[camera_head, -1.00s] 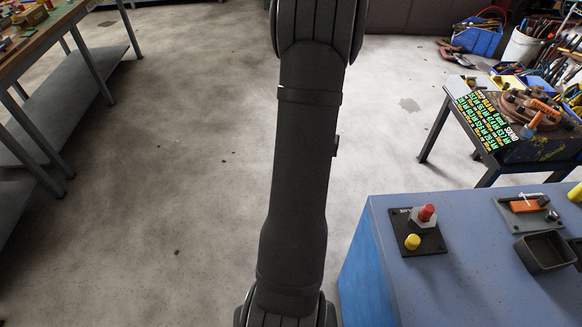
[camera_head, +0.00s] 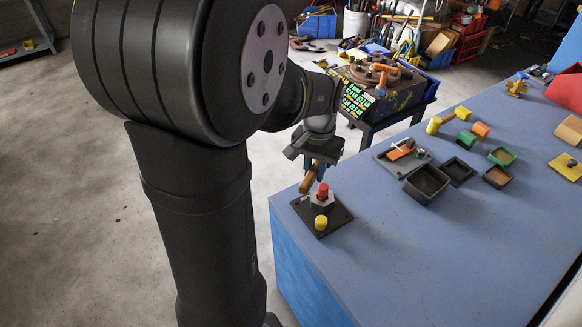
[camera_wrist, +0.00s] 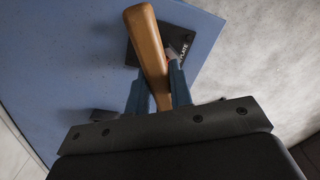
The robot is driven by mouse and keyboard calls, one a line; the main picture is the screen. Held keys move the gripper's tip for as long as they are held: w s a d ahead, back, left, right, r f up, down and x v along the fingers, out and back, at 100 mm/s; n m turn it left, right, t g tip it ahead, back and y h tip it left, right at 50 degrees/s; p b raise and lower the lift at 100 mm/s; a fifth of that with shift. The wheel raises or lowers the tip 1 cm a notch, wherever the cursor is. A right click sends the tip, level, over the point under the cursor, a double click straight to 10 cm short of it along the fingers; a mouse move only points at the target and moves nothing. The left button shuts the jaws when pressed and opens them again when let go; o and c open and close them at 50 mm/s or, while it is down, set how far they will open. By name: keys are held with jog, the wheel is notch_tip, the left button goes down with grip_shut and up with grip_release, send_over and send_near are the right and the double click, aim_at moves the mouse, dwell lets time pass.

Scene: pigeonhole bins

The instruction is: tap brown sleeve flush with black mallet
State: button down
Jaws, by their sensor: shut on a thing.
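My gripper (camera_head: 316,166) hangs over the near left corner of the blue bench. Its blue fingers (camera_wrist: 157,92) are shut on a brown wooden handle (camera_wrist: 147,42), which I take to be the black mallet's; no black head is clearly visible. The handle also shows in the head view (camera_head: 309,178), close to a red cylinder (camera_head: 323,191). That cylinder stands upright on a grey block (camera_head: 322,204) on a black plate (camera_head: 336,216). A yellow knob (camera_head: 321,222) is on the same plate. I cannot make out a separate brown sleeve.
Dark open bins (camera_head: 426,183) and a grey plate with an orange part (camera_head: 401,150) lie to the right on the bench (camera_head: 420,260). Green, orange and yellow pieces lie beyond. A tool-laden table (camera_head: 385,95) stands behind. The bench front is clear.

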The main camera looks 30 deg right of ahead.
jog(key=shift+s+d+r, duration=0.1)
jog(key=shift+s+d, duration=0.05)
jog(key=shift+s, duration=0.15)
jog(key=shift+s+f, duration=0.1)
jog(key=shift+f, duration=2.1)
jog(key=w+a+f+n, duration=0.3)
jog(key=w+a+f, duration=0.1)
jog(key=w+a, duration=0.4)
jog(key=w+a+f+n, duration=0.3)
jog(key=w+a, duration=0.3)
jog(key=w, duration=0.3)
jog(key=w+a+f+n, duration=0.2)
jog(key=a, duration=0.4)
jog(key=w+a+f+n, duration=0.2)
jog(key=w+a+f, duration=0.1)
jog(key=a, duration=0.4)
jog(key=w+a+f+n, duration=0.1)
jog(key=w+a+f, duration=0.1)
jog(key=a, duration=0.5)
jog(key=shift+w+f+n+h, duration=0.3)
jog(key=shift+f+n, duration=0.1)
jog(key=shift+f, duration=0.2)
jog(key=shift+d, duration=0.1)
